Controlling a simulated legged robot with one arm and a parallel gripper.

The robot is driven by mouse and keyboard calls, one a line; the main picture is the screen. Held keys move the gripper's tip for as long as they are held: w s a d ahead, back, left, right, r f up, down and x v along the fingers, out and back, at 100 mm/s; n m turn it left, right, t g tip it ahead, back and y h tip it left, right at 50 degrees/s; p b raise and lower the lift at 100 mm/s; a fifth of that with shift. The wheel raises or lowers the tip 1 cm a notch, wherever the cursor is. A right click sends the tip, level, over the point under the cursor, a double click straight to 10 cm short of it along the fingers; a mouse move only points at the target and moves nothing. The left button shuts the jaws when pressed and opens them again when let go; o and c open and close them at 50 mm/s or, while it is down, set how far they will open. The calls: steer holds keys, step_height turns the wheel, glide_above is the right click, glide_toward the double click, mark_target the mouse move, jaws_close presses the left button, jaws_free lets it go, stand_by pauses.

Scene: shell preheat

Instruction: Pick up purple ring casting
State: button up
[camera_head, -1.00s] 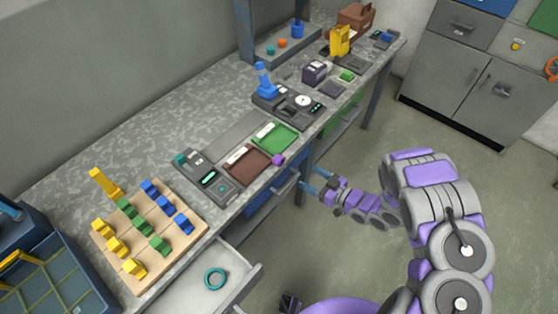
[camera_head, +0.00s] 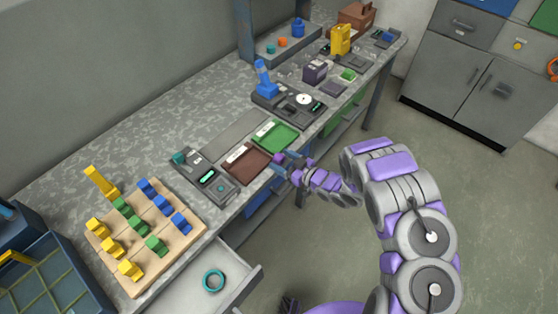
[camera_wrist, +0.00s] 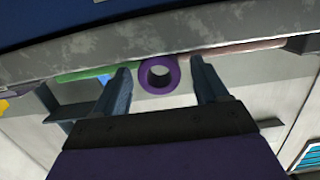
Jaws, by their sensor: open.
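The purple ring casting (camera_wrist: 146,85) shows in the wrist view as a thick purple ring with its hole facing the camera. It sits at the edge of the bench, between the ends of my gripper's two fingers. My gripper (camera_wrist: 160,66) is open, one finger on each side of the ring, with a gap on both sides. In the head view, the ring (camera_head: 281,158) is a small purple piece at the front corner of the brown tray (camera_head: 247,172), partly hidden by my gripper (camera_head: 287,165). How far the fingertips reach past the ring is unclear.
A green tray (camera_head: 275,137) lies beside the brown one. A grey device (camera_head: 208,183) stands left of the brown tray. An open drawer (camera_head: 238,270) holding a teal ring (camera_head: 213,281) juts out at lower left. The floor in front is clear.

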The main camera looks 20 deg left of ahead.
steer(key=shift+w+a, duration=0.1)
steer(key=shift+a, duration=0.1)
steer(key=shift+c, duration=0.5)
steer(key=c, duration=1.1)
